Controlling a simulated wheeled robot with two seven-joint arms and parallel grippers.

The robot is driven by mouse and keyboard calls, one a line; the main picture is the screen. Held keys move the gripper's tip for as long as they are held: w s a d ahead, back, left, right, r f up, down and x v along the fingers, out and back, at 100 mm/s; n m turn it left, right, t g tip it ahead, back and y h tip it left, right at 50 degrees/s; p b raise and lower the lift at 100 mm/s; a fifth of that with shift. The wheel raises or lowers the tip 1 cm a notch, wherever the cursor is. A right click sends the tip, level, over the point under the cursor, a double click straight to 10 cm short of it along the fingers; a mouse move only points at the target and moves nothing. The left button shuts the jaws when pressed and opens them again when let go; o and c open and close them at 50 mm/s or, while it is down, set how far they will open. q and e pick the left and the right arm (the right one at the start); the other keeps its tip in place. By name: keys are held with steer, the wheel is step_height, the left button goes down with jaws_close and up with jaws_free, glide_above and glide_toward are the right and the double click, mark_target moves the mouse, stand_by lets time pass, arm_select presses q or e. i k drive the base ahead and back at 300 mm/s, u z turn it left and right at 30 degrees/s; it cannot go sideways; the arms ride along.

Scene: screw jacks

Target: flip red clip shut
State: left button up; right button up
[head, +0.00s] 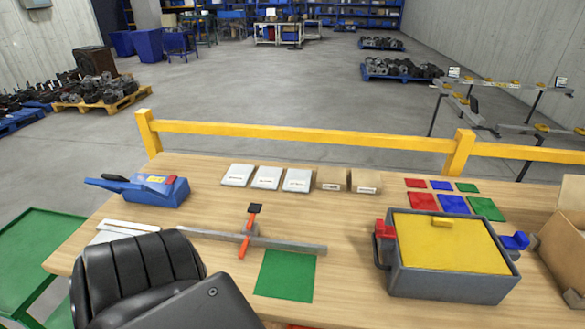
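A red clip (385,230) is on the left side of a grey box (450,285), near its top rim. It is small here, and I cannot tell for certain whether it is open or shut. The box has a yellow lid (450,248) with a raised yellow handle. A blue clip (515,241) sticks outward from the box's right side. A black part of my arm fills the lower left of the head view. Neither of my grippers shows, and nothing of mine touches the box.
A green mat (285,276) and a metal bar with an orange-handled tool (250,232) lie left of the box. Red, blue and green squares lie behind it. A cardboard box (567,240) stands close on its right. A yellow rail (300,134) runs behind the table.

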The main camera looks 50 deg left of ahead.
mark_target(381, 232)
steer(key=u, duration=0.95)
steer(key=i, duration=0.5)
steer(key=z, duration=1.25)
steer(key=k, duration=2.2)
steer(key=u, duration=1.05)
steer(key=i, duration=1)
steer(key=u, duration=0.05)
